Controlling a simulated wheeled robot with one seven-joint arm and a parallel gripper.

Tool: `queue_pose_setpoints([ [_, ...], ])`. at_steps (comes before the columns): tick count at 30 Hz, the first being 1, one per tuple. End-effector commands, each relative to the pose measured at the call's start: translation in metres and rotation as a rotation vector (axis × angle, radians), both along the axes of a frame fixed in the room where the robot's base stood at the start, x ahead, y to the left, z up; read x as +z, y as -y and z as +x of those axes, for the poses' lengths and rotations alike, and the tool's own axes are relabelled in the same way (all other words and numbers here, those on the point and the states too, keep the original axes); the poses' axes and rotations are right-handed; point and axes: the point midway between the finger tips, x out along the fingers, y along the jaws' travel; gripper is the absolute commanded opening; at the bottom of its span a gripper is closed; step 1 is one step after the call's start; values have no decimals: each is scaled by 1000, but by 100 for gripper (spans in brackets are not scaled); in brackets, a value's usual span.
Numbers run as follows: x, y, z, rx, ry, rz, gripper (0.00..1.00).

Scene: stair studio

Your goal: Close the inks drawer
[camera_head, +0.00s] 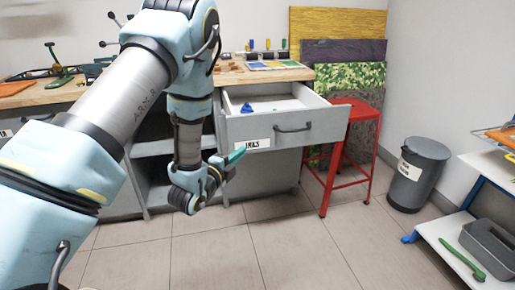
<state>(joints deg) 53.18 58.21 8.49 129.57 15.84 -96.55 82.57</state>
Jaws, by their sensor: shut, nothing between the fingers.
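The inks drawer (307,126) is a grey drawer with a white label reading INKS and a dark bar handle (294,128). It stands pulled out from under the wooden worktop (262,75). Its white inside shows, with a small blue item (246,108) in it. My gripper (234,156) is shut and empty, with teal fingertips. It is in front of the left part of the drawer front, near the label's lower left. I cannot tell whether it touches the drawer.
A red stool (352,108) stands just right of the drawer. A grey bin (417,172) is farther right. A white shelf rack (450,238) with a grey tray is at the right edge. Open shelves (160,148) lie left of the drawer. The tiled floor (300,240) in front is clear.

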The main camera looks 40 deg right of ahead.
Motion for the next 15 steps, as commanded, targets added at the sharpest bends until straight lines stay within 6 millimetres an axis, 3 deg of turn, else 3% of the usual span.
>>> queue_pose_setpoints([
  [5, -5, 12, -12, -40, 62, -23, 0],
  [15, -2, 65, 12, -39, 63, -26, 0],
])
